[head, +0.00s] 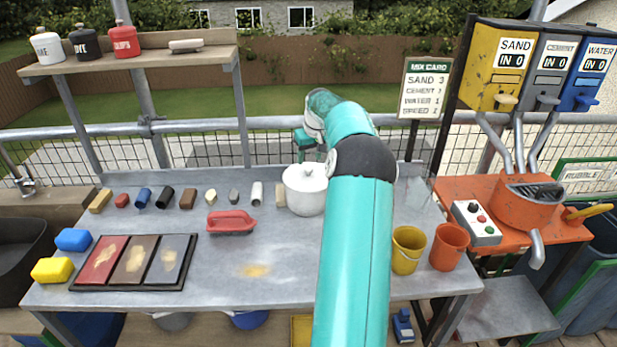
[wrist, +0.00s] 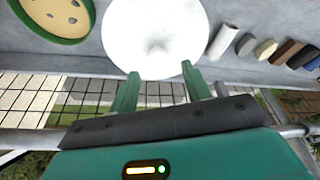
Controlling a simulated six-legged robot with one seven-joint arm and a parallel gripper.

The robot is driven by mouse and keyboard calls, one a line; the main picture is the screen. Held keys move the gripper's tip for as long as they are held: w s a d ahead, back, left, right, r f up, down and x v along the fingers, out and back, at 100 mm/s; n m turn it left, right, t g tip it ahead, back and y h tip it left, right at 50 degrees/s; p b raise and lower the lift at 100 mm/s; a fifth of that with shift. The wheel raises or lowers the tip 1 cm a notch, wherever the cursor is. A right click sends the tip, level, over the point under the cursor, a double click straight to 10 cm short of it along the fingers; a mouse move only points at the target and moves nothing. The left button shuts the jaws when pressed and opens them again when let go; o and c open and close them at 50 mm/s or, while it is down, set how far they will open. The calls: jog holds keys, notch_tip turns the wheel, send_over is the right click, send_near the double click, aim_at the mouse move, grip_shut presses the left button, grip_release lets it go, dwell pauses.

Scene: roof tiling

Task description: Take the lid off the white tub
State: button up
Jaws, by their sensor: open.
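The white tub (head: 305,199) stands at the back middle of the grey worktable. Its white lid (head: 306,174) is on it, with a small knob on top. In the wrist view the round white lid (wrist: 156,25) fills the top middle and hides the tub's body. My gripper (head: 308,156) is above the back of the tub in the head view. In the wrist view my gripper (wrist: 160,70) is open, its two green fingers apart at the lid's near edge, with nothing held between them. I cannot tell whether the fingertips touch the lid.
A row of small pieces, including a white roll (head: 257,193), lies left of the tub. A round yellow thing with a green rim (wrist: 60,12) is on the tub's other side. A red float (head: 230,221) lies in front. Mesh railing (head: 200,153) runs behind the table.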

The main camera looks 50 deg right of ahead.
aim_at(309, 169)
jog(key=shift+x, duration=3.05)
jog(key=shift+s+d, duration=0.15)
jog(key=shift+s, duration=0.05)
jog(key=c, duration=1)
